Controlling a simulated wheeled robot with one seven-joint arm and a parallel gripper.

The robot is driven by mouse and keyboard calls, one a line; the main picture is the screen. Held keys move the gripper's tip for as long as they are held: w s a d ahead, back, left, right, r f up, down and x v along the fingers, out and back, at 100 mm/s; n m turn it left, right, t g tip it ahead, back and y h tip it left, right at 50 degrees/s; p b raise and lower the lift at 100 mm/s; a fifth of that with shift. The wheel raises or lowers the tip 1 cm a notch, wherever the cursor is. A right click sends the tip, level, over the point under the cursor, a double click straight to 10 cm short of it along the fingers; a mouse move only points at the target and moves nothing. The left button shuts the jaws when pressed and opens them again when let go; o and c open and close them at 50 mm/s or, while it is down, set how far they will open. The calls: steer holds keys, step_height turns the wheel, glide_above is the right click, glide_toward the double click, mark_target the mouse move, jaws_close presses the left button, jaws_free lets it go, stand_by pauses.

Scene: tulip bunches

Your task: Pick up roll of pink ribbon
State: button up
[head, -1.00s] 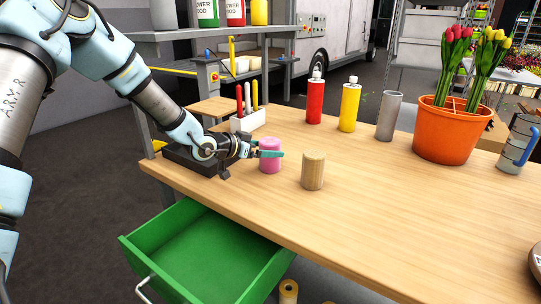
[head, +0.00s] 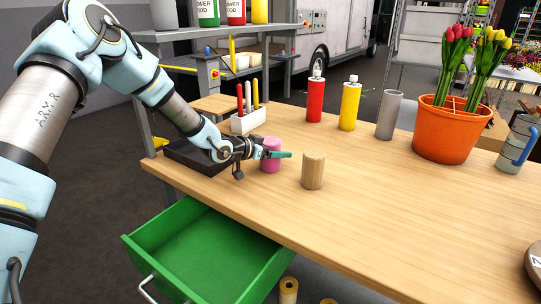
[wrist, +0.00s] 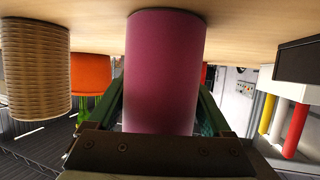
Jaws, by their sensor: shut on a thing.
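The roll of pink ribbon (head: 270,146) stands upright on the wooden table near its left end. It fills the middle of the wrist view (wrist: 165,65), which shows the scene upside down. My gripper (head: 278,155) is shut on the roll, with one green finger on each side of it. In the wrist view the fingers (wrist: 165,112) flank the pink roll. The roll's base appears to be at the tabletop; I cannot tell any gap.
A tan roll (head: 313,170) stands close to the right of the pink roll. An open green drawer (head: 262,262) juts out below.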

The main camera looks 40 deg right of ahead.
steer(key=c, duration=0.6)
steer(key=shift+r, duration=0.1)
